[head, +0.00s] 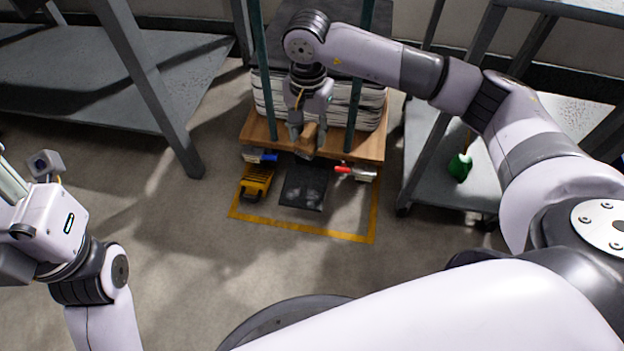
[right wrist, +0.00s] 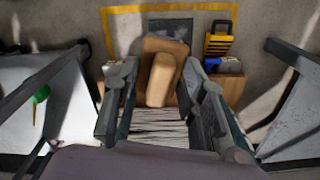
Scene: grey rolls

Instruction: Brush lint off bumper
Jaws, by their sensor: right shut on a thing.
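My right gripper (head: 308,118) points down at the front edge of a cart's wooden deck (head: 262,133). It is shut on a brown wooden block that looks like the brush (head: 309,137). In the right wrist view the brush (right wrist: 162,80) sits between the fingers of the right gripper (right wrist: 160,72); its underside is hidden. A dark flat panel (head: 305,187), perhaps the bumper, lies in front of the deck, with pale specks near its upper part. Whether the brush touches it is unclear. My left gripper (head: 20,190) is at the left edge, partly cut off.
Grey stacked layers (head: 372,108) fill the cart between green posts. A blue-handled clamp (head: 262,157) and a red-handled clamp (head: 358,172) flank the panel. A yellow object (head: 257,182) stands inside yellow floor tape (head: 300,229). A green bottle (head: 460,167) is on the right shelf. Front floor is clear.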

